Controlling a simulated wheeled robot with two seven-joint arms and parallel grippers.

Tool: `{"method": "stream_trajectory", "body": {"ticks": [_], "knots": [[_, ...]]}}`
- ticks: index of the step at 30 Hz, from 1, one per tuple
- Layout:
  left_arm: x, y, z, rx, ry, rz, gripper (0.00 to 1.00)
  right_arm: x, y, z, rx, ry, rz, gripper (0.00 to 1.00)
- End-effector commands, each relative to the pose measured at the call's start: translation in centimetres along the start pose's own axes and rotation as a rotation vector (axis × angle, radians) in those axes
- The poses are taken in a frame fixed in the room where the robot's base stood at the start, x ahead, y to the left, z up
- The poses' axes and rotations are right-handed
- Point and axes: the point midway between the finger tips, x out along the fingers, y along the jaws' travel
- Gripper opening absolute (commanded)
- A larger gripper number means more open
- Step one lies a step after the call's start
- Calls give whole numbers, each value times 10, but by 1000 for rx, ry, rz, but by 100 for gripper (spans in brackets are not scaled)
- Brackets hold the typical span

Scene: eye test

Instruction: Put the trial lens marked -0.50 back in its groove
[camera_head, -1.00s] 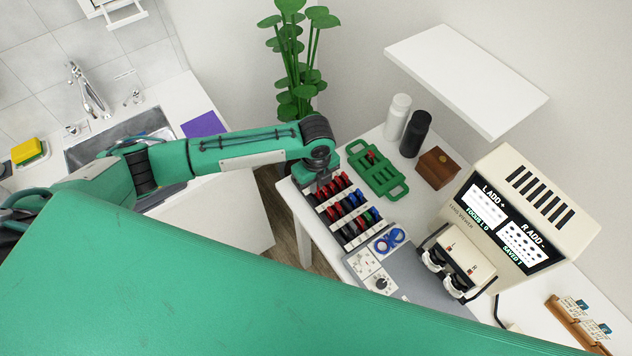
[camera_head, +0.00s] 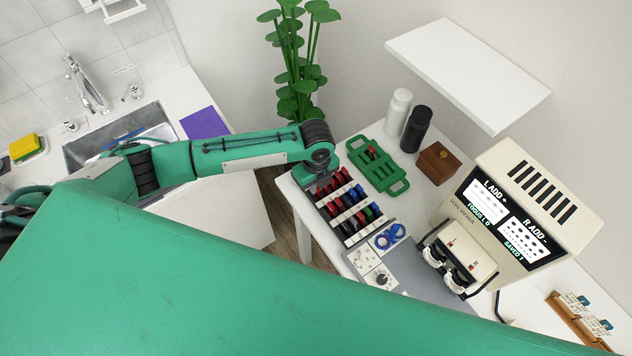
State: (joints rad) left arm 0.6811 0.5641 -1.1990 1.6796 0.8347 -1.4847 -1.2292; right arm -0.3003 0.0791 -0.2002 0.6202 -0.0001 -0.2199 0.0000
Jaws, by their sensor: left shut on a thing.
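The trial lens rack (camera_head: 335,225) stands on the white table, with several red, blue, green and dark lenses in its rows. My left gripper (camera_head: 318,184) points down at the rack's upper left corner. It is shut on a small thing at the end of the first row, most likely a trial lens. The wrist hides most of it, and no -0.50 marking can be read. A green tray (camera_head: 388,181) with two handles lies behind the rack and holds a red lens (camera_head: 371,152). My right gripper is not in view.
Blue trial frames (camera_head: 390,237) and a control panel (camera_head: 371,268) are in front of the rack. A beige lens viewer (camera_head: 520,205) stands at right. A white bottle (camera_head: 398,112), a black bottle (camera_head: 416,130) and a wooden box (camera_head: 438,163) stand behind. A white shelf (camera_head: 468,75) overhangs them.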

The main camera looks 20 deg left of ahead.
Motion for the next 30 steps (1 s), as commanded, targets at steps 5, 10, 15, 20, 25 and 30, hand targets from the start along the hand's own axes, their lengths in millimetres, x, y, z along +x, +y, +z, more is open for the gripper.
{"method": "stream_trajectory", "body": {"ticks": [5,10,15,20,25,30], "knots": [[1,0,0,0,0,0,0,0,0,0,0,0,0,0],[0,0,0,0,0,0,22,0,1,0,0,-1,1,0],[0,0,0,0,0,-1,32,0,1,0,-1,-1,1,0],[0,0,0,0,0,-1,32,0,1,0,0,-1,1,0],[-13,-1,1,-1,-2,-3,32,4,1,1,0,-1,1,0],[-47,-2,1,2,-2,-7,32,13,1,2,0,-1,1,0]]}}
